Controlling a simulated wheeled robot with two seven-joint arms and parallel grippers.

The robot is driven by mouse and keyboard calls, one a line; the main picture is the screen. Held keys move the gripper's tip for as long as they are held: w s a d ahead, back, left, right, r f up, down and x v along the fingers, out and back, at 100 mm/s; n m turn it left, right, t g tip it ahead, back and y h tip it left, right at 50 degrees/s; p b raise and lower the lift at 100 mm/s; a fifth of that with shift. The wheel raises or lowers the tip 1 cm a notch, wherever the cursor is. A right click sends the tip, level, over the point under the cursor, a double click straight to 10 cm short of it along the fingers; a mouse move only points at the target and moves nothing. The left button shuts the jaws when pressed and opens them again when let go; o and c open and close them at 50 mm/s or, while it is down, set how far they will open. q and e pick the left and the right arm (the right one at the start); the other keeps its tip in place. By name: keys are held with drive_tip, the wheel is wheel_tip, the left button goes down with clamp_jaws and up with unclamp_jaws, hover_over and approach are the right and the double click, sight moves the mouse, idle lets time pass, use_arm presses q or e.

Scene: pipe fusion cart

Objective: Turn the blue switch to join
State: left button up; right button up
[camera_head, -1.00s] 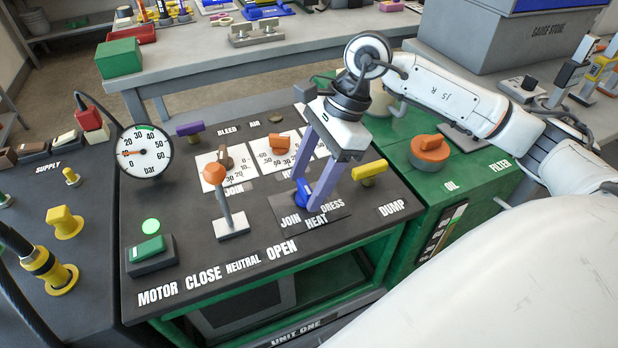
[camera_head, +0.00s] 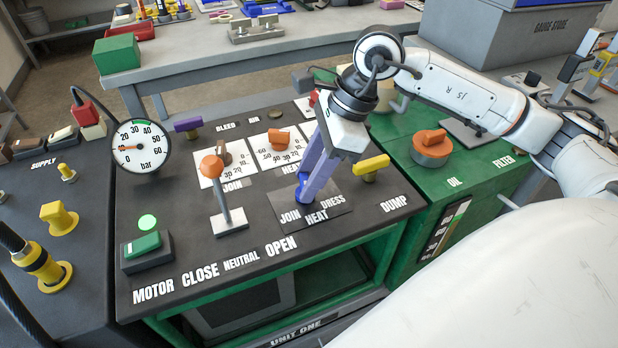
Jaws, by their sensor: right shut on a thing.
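The blue switch (camera_head: 303,184) sits on a dark plate (camera_head: 338,226) on the cart's black top, with the labels JOIN at its left, HEAT in front and DRESS at its right. My right gripper (camera_head: 312,190) points down at it, with its purple fingers shut on the switch. The fingers overlap in this view and hide much of the switch, so its exact pointing direction is hard to tell. My left gripper is not in view.
An orange-knobbed lever (camera_head: 213,172) stands left of the switch, and a yellow handle (camera_head: 372,166) is close at its right. A pressure gauge (camera_head: 141,146), a lit green lamp (camera_head: 148,222) and a green motor switch (camera_head: 143,244) are at the left.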

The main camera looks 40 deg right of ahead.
drive_tip(key=m+t+b, duration=0.1)
drive_tip(key=m, duration=0.1)
drive_tip(key=shift+f+m, duration=0.1)
drive_tip(key=shift+m, duration=0.2)
drive_tip(key=m+h+b, duration=0.1)
drive_tip(key=m, duration=0.2)
drive_tip(key=shift+s+a+t+b, duration=0.1)
drive_tip(key=shift+a+t+b, duration=0.05)
drive_tip(key=shift+t+b, duration=0.25)
drive_tip(key=shift+m+h, duration=0.4)
drive_tip(key=shift+m, duration=0.2)
drive_tip(key=o, duration=1)
drive_tip(key=shift+o, duration=0.2)
